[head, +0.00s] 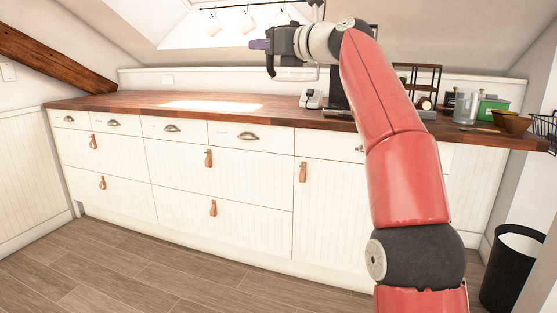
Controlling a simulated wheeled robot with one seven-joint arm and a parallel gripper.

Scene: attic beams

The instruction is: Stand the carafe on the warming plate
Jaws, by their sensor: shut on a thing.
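My gripper (262,45) is raised above the worktop at the upper middle of the head view, pointing left. It is shut on the carafe (297,73), whose clear glass outline hangs just below the gripper body. A dark curved part, seemingly its handle, shows at its left. The carafe looks roughly upright and apart from the worktop, but the gripper hides much of it. A dark appliance (337,92) stands on the worktop to the right, partly behind my arm. I cannot make out the warming plate.
The wooden worktop (130,101) is clear on the left, with a bright sunlit patch. A small grey appliance (311,99) stands near the dark one. A dark rack (428,80), a glass jar (466,105), a green box (491,108) and bowls crowd the right end. Mugs hang behind.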

